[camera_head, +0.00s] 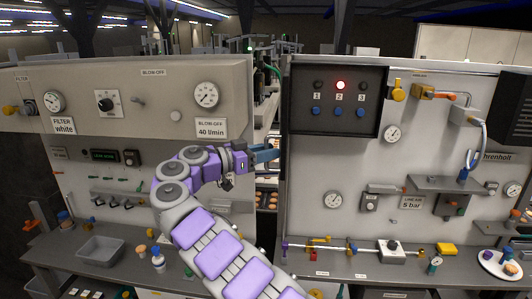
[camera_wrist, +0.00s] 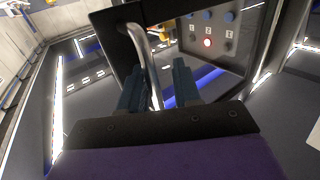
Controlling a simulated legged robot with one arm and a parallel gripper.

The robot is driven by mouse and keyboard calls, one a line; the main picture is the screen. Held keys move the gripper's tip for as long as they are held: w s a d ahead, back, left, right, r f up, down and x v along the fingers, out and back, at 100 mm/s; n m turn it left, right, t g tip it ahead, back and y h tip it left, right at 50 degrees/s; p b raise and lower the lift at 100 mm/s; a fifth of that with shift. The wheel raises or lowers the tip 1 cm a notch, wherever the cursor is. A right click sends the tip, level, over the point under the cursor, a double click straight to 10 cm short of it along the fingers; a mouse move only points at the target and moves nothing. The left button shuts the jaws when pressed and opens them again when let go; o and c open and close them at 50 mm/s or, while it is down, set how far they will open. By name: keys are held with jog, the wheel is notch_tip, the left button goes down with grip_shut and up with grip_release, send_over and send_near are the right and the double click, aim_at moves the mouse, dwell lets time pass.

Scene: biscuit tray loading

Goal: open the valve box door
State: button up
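A dark panel (camera_head: 335,128) with lamps and blue buttons numbered 1 to 3 hangs at the upper middle in the head view; lamp 2 glows red. It also shows in the wrist view (camera_wrist: 226,62). My gripper (camera_head: 276,151) is at its lower left in the head view. In the wrist view, a curved silver handle (camera_wrist: 142,52) on a dark frame (camera_wrist: 104,20) runs down between the two fingers of my gripper (camera_wrist: 158,82). The fingers stand apart, with a gap beside the handle. I cannot tell whether either finger touches it. The door's outline is unclear.
A grey left cabinet (camera_head: 120,130) with gauges and a white right panel (camera_head: 420,150) with valves stand on either side of a narrow gap. A grey bin (camera_head: 100,252) and a white plate (camera_head: 500,264) stand on the ledges.

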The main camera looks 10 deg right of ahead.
jog(key=shift+s+a+r, duration=0.1)
jog(key=shift+s+a, duration=0.1)
jog(key=shift+s, duration=0.1)
jog(key=p+v, duration=0.1)
jog(key=v, duration=1.6)
jog(key=shift+w+a, duration=0.25)
jog(key=shift+a, duration=0.05)
jog(key=shift+d, duration=0.15)
